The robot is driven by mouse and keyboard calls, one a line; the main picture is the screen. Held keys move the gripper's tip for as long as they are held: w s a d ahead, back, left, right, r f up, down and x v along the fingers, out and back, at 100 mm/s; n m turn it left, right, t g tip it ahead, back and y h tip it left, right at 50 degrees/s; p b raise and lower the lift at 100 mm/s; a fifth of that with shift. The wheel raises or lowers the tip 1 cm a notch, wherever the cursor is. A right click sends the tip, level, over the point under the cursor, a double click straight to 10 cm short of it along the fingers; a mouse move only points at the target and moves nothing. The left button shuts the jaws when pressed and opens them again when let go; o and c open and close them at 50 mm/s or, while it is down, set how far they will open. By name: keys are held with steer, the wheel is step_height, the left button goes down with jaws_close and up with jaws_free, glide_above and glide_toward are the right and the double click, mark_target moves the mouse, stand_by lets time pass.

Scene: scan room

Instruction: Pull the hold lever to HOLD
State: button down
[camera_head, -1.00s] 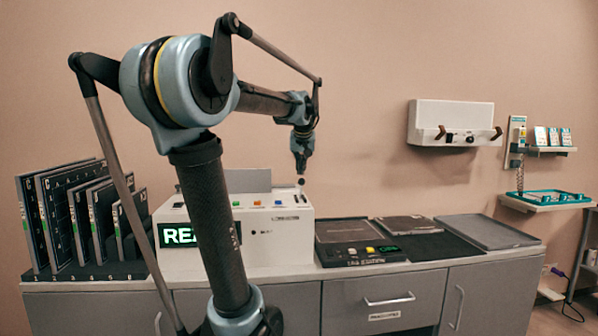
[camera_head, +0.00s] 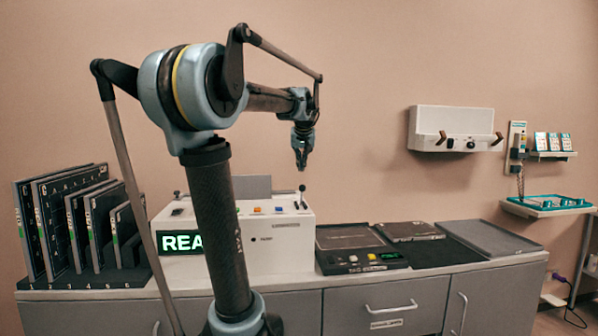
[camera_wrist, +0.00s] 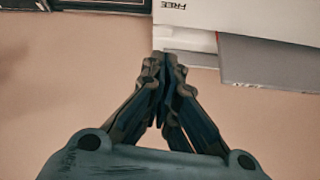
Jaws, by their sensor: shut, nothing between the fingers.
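The hold lever (camera_head: 302,189) is a thin stem with a dark knob, standing near the right end of the top of the white console (camera_head: 285,258). It looks roughly upright in the head view; I cannot make it out in the wrist view. My gripper (camera_head: 301,167) points down above the lever knob in the picture, apart from it; their distance in depth is unclear. In the wrist view my gripper (camera_wrist: 163,65) has its fingertips together with nothing between them. Beyond the fingertips lies the pale console top (camera_wrist: 195,25) with an upside-down FREE label (camera_wrist: 174,5).
A grey panel (camera_head: 252,186) rises behind the console. A rack of dark plates (camera_head: 40,225) stands left. A small button box (camera_head: 365,260) and flat trays (camera_head: 490,236) lie right. A white unit with two handles (camera_head: 450,130) hangs on the wall.

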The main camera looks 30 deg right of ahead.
steer(key=s+a+r, duration=0.3)
steer(key=s+r, duration=0.3)
steer(key=shift+s+a, duration=0.15)
steer(key=shift+s, duration=0.25)
